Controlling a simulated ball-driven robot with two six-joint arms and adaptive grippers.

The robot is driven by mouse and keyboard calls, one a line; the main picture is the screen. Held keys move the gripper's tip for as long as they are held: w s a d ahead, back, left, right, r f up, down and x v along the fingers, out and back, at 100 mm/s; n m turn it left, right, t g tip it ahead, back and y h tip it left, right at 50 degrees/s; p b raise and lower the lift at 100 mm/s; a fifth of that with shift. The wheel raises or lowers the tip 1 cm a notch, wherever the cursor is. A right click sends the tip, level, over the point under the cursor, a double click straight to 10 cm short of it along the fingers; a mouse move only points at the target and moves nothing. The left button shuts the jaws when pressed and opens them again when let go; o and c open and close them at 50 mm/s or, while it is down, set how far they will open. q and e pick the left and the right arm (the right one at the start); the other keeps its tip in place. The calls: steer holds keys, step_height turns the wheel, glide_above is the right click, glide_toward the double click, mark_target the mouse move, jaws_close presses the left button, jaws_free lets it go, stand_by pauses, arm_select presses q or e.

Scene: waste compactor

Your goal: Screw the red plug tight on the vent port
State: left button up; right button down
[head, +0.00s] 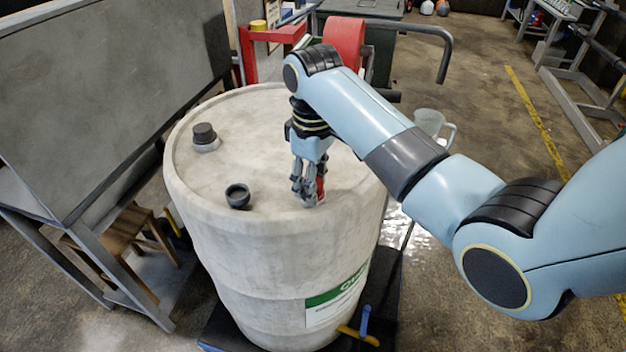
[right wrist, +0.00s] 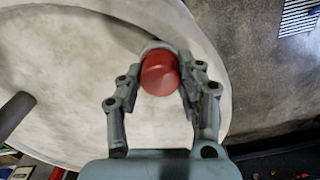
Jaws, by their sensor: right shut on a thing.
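The red plug (right wrist: 160,74) sits at the white vent port near the rim of the drum top, and a strip of it shows in the head view (head: 320,186). In the right wrist view a pale ring of the vent port (right wrist: 153,46) shows just behind the plug. My right gripper (head: 308,195) points down over the drum and is shut on the plug, with one finger on each side of it. The fingers hide part of the plug in the head view. How far the plug is screwed in cannot be seen. My left gripper is not in view.
The white drum (head: 272,240) also carries a dark capped fitting (head: 204,137) and a small dark cup-like fitting (head: 238,195) on its top. A clear jug (head: 430,122) stands behind my right arm. A grey panel bench (head: 105,90) stands close on the left.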

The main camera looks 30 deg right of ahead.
steer(key=m, duration=0.2)
steer(key=shift+m, duration=0.4)
steer(key=shift+m, duration=0.5)
steer(key=m, duration=0.4)
steer(key=c, duration=0.8)
jaws_free()
steer(key=shift+o, duration=0.2)
steer(key=shift+c, duration=0.5)
